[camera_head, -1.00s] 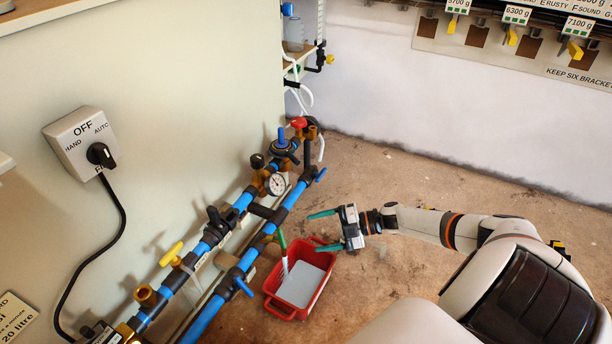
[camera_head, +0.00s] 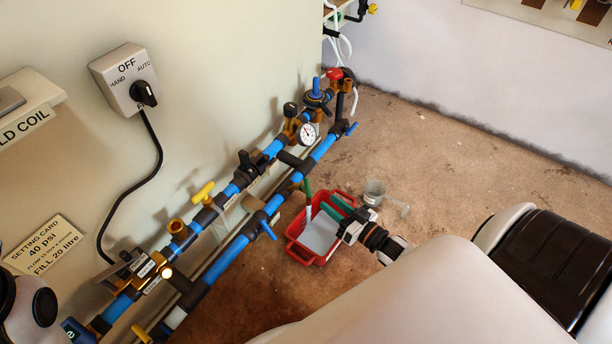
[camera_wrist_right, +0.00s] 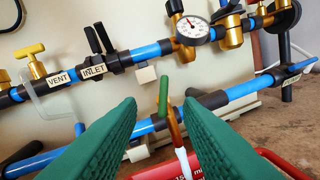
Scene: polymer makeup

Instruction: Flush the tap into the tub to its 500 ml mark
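The red tub (camera_head: 297,247) stands on the floor below the blue pipes and holds pale liquid or has a pale inside; I cannot read its marks. The tap (camera_head: 308,187), with a green lever, is over its back left part, and a white stream (camera_head: 308,213) runs from it into the tub. My right gripper (camera_head: 331,202) has green fingers and is open over the tub, right of the tap. In the right wrist view the tap's green lever (camera_wrist_right: 164,96) shows between the open fingers (camera_wrist_right: 160,103), farther off, with no contact visible. My left gripper is not in view.
Blue pipes (camera_head: 215,268) with valves and a pressure gauge (camera_head: 307,133) run along the wall left of the tub. A clear beaker (camera_head: 373,189) stands behind my right gripper. A switch box (camera_head: 124,78) is on the wall. Floor at the back right is clear.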

